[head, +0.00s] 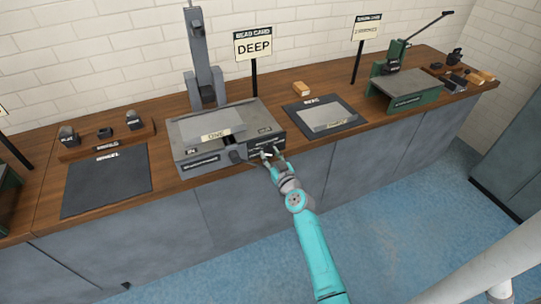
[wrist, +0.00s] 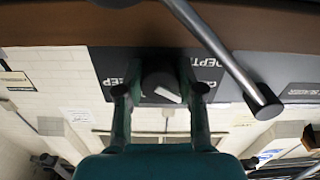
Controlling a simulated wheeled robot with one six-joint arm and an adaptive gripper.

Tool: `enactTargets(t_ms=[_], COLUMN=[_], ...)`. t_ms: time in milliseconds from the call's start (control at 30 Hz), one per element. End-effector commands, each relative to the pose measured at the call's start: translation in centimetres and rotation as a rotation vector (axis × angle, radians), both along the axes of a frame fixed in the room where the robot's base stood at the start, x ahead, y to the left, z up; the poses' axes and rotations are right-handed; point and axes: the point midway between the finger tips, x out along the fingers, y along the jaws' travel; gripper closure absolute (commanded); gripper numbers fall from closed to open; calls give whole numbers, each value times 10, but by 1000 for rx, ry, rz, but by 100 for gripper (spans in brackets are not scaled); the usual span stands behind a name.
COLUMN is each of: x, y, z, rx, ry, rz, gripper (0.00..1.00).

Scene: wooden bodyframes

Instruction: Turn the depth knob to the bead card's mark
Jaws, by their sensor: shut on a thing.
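The bead card (head: 254,47) on a black post reads DEEP in the head view. Below it stands the grey bead machine (head: 184,150), with a dark plate on its front. My gripper (head: 268,156) is at the right part of that front, its fingers shut on the depth knob. In the wrist view my gripper (wrist: 162,90) has one finger on each side of the dark round knob (wrist: 158,80). A white pointer mark (wrist: 168,95) on the knob slants to the lower right. Partly covered lettering shows on the plate (wrist: 105,66) on both sides; the left looks like DEEP.
A grey lever (wrist: 225,60) with a round end crosses the wrist view close to my right finger. A dark mat with a metal sheet (head: 325,117) lies right of the machine, with a green press (head: 408,90) beyond. A dark mat (head: 105,182) lies bare at left.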

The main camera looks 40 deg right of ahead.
Motion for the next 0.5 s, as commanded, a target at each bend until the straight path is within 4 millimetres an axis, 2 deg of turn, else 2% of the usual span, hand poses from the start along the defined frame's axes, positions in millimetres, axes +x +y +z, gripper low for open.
enactTargets(t_ms=[300, 500], x=[0, 0], y=[1, 1], z=[0, 0], rx=[255, 340], ry=[-73, -98], rz=[0, 0], gripper=[97, 97])
